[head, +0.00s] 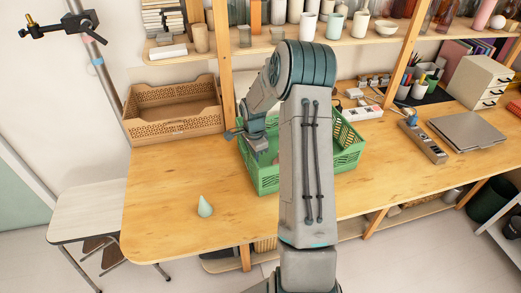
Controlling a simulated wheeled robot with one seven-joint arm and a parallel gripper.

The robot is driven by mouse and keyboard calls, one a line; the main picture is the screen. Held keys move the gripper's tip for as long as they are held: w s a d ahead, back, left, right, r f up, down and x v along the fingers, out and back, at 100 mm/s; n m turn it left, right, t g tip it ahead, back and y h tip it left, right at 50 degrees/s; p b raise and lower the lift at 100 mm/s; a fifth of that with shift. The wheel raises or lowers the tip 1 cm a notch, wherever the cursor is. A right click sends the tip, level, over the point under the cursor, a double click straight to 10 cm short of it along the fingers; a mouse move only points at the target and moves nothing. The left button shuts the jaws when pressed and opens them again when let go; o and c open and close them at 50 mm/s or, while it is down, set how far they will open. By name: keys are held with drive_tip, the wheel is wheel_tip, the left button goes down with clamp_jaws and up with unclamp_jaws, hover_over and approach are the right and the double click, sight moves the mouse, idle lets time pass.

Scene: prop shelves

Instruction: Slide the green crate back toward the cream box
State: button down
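The green crate (348,160) is an open, slotted plastic crate on the wooden table. My arm crosses in front of it and hides its middle. My gripper (248,142) is at the crate's left rim, pointing down. Whether it touches the rim, and how far its fingers are apart, I cannot tell. A small whitish box with red marks (362,112) lies behind the crate's right back corner. A larger cream box with drawers (478,82) stands far right at the back. I cannot tell for sure which one is the cream box.
A tan open basket (173,112) stands left of the crate, near the back. Shelf posts rise behind.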

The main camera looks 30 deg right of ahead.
drive_tip(key=shift+a, duration=0.15)
drive_tip(key=shift+a+f+b, duration=0.15)
drive_tip(key=shift+a+b, duration=0.3)
drive_tip(key=shift+b, duration=0.3)
drive_tip(key=shift+a, duration=0.3)
